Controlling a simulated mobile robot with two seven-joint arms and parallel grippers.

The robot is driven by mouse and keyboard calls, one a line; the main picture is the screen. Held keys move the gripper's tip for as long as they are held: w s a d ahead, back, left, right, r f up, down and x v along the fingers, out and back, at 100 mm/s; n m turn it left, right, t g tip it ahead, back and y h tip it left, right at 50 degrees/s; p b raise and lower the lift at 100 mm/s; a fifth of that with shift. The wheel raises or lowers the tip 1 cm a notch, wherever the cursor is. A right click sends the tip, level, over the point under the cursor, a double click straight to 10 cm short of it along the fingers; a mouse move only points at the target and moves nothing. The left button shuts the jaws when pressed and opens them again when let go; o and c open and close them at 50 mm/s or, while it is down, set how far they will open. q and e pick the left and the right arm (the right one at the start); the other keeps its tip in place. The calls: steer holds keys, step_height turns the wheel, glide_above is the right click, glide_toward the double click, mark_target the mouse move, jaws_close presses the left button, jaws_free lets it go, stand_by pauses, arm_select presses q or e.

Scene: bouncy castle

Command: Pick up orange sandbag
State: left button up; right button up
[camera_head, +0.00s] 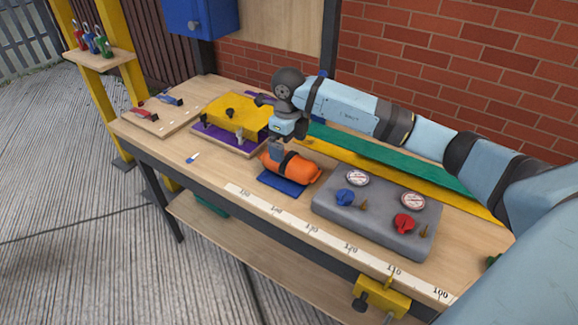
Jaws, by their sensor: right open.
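The orange sandbag (300,170) lies on a blue mat (279,184) on the workbench. It is a rounded orange bag with a dark band around it. My right arm comes in from the right, and my right gripper (276,150) points down at the left end of the sandbag. The gripper is open. Its fingers are small and partly hidden in this view, so I cannot tell whether they touch the bag. My left gripper is not in view.
A grey block (330,209) with gauges and blue and red knobs stands right of the sandbag. A yellow box (229,113) on a purple-edged board is behind left. A measuring strip (310,236) and yellow clamp (381,297) are along the front edge. The left front bench top is mostly clear.

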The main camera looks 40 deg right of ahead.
mark_target(289, 156)
steer(key=shift+s+a+f, duration=0.1)
steer(key=shift+s+f, duration=0.1)
steer(key=shift+f, duration=1.3)
steer(key=shift+s+a+f, duration=0.1)
steer(key=shift+s+f, duration=0.05)
steer(key=shift+f, duration=1.3)
steer(key=shift+r, duration=0.1)
steer(key=c, duration=1.5)
steer(key=shift+c, duration=0.2)
